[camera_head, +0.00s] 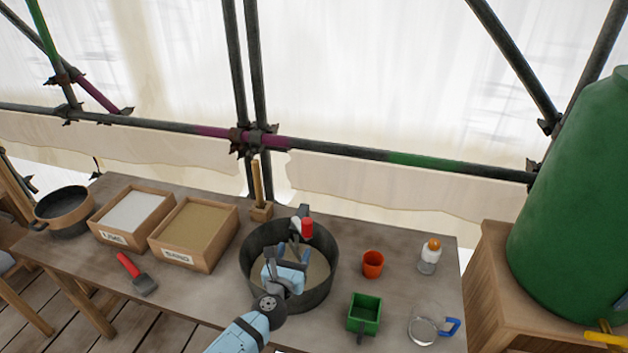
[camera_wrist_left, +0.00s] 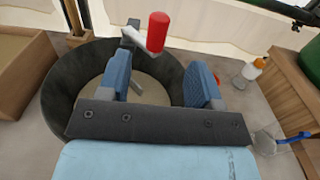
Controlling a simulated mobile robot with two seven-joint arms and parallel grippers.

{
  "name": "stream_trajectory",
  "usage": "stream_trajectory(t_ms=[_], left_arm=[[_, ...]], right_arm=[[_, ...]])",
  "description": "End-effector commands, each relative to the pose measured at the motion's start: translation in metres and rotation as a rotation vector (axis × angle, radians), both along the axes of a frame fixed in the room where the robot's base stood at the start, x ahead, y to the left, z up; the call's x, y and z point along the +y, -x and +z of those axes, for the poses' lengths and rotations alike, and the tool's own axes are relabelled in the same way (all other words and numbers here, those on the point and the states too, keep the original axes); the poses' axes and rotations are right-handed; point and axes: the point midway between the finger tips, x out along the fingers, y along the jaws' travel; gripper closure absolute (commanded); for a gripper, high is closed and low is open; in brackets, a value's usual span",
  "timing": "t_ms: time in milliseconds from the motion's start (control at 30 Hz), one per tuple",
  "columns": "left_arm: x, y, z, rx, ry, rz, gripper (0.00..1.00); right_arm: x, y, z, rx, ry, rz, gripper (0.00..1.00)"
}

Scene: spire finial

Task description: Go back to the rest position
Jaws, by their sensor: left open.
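My left gripper (camera_head: 293,254) reaches in from the lower edge and is over the round dark tub (camera_head: 245,275). In the left wrist view its two blue fingers stand wide apart (camera_wrist_left: 160,76). A red-handled tool (camera_head: 307,228) with a grey cranked metal part is at the tub's far side. In the left wrist view the tool (camera_wrist_left: 158,32) shows beyond and between the fingers; I cannot tell whether it touches them. Pale material (camera_wrist_left: 150,92) covers the tub's floor. My right gripper is not in view.
Left of the tub are the sand box (camera_head: 168,254), lime box (camera_head: 112,239), dark pan (camera_head: 64,212) and red-handled brush (camera_head: 136,274). To the right are an orange cup (camera_head: 373,264), green box (camera_head: 365,313), clear jug (camera_head: 424,326) and orange-capped bottle (camera_head: 429,258). A green barrel (camera_head: 575,200) stands far right.

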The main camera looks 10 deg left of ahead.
Motion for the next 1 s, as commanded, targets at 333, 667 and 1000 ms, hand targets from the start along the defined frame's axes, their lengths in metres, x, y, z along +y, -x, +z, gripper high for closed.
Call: stream_trajectory(t_ms=[333, 667, 1000], left_arm=[[0.024, 0.088, -0.061, 0.297, 0.830, 0.120, 0.41], [0.058, 0.260, -0.110, 0.606, 2.413, 0.642, 0.41], [0.065, 0.310, -0.108, 0.594, 2.912, 0.887, 0.41]], right_arm=[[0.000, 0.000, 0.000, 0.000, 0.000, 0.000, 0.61], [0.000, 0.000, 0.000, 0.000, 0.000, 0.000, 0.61], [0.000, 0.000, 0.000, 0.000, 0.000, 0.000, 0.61]])
